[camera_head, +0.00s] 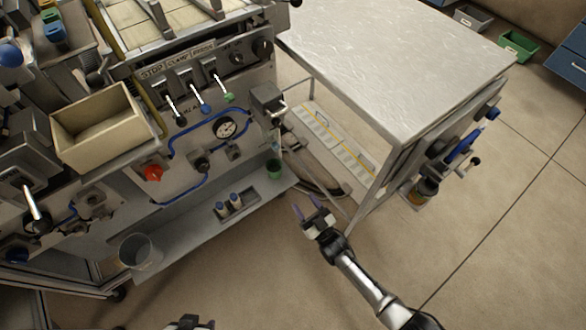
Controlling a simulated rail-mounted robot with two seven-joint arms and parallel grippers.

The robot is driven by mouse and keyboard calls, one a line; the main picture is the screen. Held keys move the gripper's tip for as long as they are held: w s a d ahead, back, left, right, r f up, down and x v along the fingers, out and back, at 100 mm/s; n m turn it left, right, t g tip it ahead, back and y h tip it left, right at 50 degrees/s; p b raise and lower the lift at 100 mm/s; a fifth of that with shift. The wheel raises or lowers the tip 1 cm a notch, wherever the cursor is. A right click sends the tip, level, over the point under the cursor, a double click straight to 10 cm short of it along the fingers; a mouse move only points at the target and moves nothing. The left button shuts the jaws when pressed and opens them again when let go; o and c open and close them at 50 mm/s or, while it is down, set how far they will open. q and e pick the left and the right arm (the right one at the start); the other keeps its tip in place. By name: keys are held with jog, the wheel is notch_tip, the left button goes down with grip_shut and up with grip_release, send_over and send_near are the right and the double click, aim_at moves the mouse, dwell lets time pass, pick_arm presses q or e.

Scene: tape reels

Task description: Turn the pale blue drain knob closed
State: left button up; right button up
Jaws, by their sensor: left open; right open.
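The front panel carries a red knob (152,173), a gauge (225,128), blue hoses and several levers. A grey shelf (185,237) below holds a clear bucket (139,251). A metal table (400,60) stands at the right. Bare floor lies in front.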

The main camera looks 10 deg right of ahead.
notch_tip(320, 180, up, 4)
jog(key=w+m+t+h, duration=0.1)
jog(key=m+h, duration=0.1)
jog(key=m, duration=0.1)
jog(key=m+b, duration=0.1)
jog(key=b, duration=0.4)
send_near(277, 148)
jog(key=x, duration=0.6)
jog(key=shift+w+f, duration=0.1)
jog(key=shift+w, duration=0.1)
jog(key=shift+w+a+r, duration=0.25)
jog(key=shift+w, duration=0.3)
jog(key=shift+w+a+r, duration=0.2)
jog(key=shift+w+r, duration=0.1)
jog(key=shift+w, duration=0.05)
pick_arm(q)
notch_tip(277, 148, down, 6)
jog(key=shift+a, duration=0.15)
jog(key=shift+s+f, duration=0.15)
